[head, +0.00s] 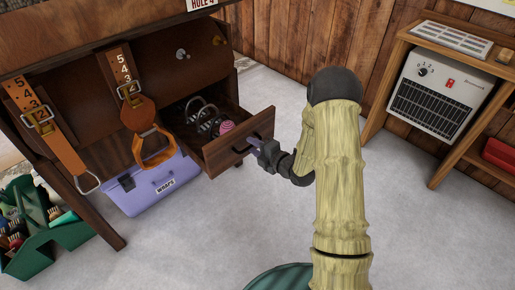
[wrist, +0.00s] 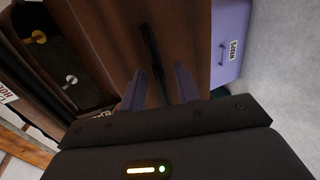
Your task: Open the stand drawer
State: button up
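The stand drawer (head: 225,152) is pulled well out of the dark wooden stand (head: 90,80). Metal rings or bits and a pink round item lie inside. My gripper (head: 258,150) is at the drawer front, by its dark handle (head: 242,150). In the wrist view, my gripper's (wrist: 160,88) two lavender fingers stand apart, one on each side of the black handle (wrist: 154,60). Gaps show between the fingers and the handle, so the gripper looks open. Whether the fingertips touch the drawer front is unclear.
A lavender wraps box (head: 155,187) sits on the floor under the stand. Leather straps (head: 145,120) hang from the stand's front. A green tote (head: 45,235) is at lower left. A wooden shelf with a white heater (head: 440,95) stands at right. The floor between is clear.

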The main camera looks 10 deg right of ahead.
jog(key=p+v, duration=0.3)
jog(key=v, duration=1.4)
jog(key=shift+s, duration=0.2)
jog(key=shift+w+d+r, duration=0.1)
notch_tip(320, 180, up, 6)
jog(key=d+m+g+h+p, duration=0.15)
jog(key=m+g+h, duration=0.6)
jog(key=m, duration=0.75)
jog(key=s+a+r+m+g+h, duration=0.1)
jog(key=s+a+r+m+g, duration=0.35)
jog(key=s+m, duration=0.65)
notch_tip(320, 180, up, 39)
jog(key=a+n+t+p, duration=0.1)
jog(key=p, duration=3.7)
jog(key=shift+s+a+f+t, duration=0.2)
jog(key=shift+s+t, duration=0.1)
